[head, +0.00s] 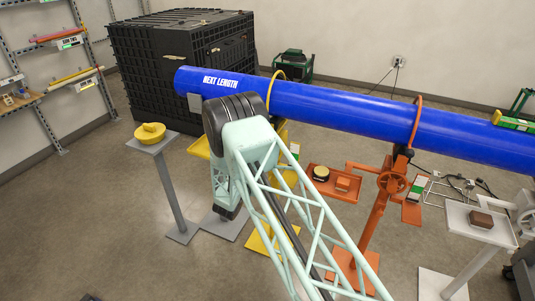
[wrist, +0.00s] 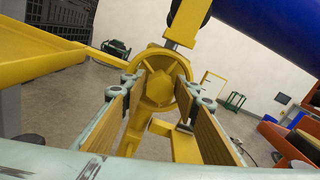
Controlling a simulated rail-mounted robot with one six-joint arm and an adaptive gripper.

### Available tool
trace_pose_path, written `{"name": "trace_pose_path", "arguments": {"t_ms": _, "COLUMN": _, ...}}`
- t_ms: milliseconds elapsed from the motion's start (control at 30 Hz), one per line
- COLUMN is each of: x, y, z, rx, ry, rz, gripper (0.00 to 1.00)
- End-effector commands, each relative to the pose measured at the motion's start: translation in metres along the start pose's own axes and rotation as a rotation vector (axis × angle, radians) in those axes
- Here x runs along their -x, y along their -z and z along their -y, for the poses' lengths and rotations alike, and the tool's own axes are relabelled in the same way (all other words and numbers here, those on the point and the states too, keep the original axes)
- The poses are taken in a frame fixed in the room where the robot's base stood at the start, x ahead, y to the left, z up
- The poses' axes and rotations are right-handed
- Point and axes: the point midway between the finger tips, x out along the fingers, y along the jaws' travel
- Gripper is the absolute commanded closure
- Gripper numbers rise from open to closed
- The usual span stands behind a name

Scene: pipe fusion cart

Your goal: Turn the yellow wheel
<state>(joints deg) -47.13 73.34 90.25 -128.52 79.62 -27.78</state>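The yellow wheel (wrist: 160,80) is in the upper middle of the wrist view, face on, on a yellow stand (wrist: 185,148). My gripper (wrist: 161,96) is open, with one tan-padded finger on each side of the lower part of the wheel. The wheel shows in the gap between the fingertips; I see no finger closed on it, and I cannot tell whether the tips touch its rim. In the head view my arm covers the wheel and my gripper. Only parts of the yellow stand's tray (head: 199,148) and base (head: 262,240) show there.
A long blue pipe (head: 330,103) runs above the stands. An orange stand with an orange wheel (head: 391,182) and a white stand (head: 480,222) are to the right. A grey pedestal with a yellow knob-like piece (head: 150,132) is at the left. A black crate (head: 165,60) is behind.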

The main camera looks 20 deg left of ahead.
Motion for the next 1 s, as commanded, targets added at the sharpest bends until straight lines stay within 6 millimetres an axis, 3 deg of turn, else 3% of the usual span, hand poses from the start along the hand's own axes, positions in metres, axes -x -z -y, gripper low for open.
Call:
{"name": "trace_pose_path", "arguments": {"t_ms": 233, "x": -0.018, "y": 0.000, "z": 0.000, "rx": -0.001, "ry": 0.000, "rz": 0.000, "gripper": 0.72}}
{"name": "trace_pose_path", "arguments": {"t_ms": 633, "x": -0.022, "y": 0.000, "z": 0.000, "rx": 0.000, "ry": -0.001, "rz": 0.000, "gripper": 0.72}}
{"name": "trace_pose_path", "arguments": {"t_ms": 900, "x": -0.022, "y": 0.000, "z": 0.000, "rx": 0.000, "ry": 0.000, "rz": 0.000, "gripper": 0.94}}
{"name": "trace_pose_path", "arguments": {"t_ms": 1000, "x": -0.022, "y": 0.000, "z": 0.000, "rx": -0.001, "ry": 0.000, "rz": 0.000, "gripper": 0.96}}
